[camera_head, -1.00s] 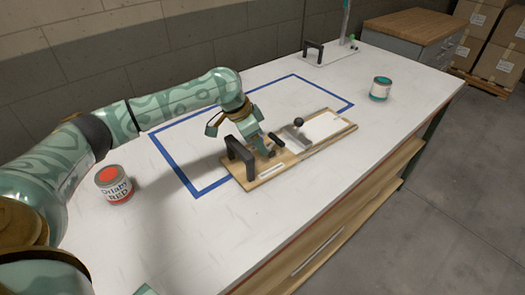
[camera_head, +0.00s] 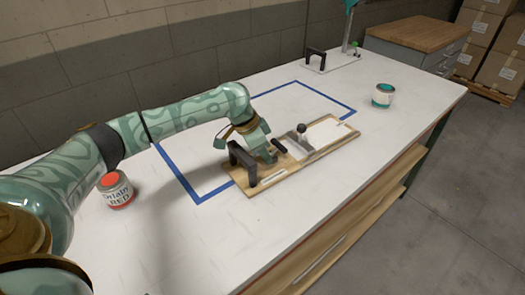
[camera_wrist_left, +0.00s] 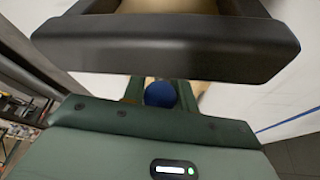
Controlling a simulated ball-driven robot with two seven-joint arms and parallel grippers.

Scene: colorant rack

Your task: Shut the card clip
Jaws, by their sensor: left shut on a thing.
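A wooden board (camera_head: 262,186) lies on the white table. I cannot tell clearly which part is the clip. The fingers hide the grip in the head view. My right gripper is out of view.
A red-labelled can (camera_head: 116,190) stands at the left and a teal can (camera_head: 382,95) at the right. A blue tape outline (camera_head: 181,181) runs around part of the board. A white plate with a black handle (camera_head: 315,59) is at the back. The front tabletop is clear.

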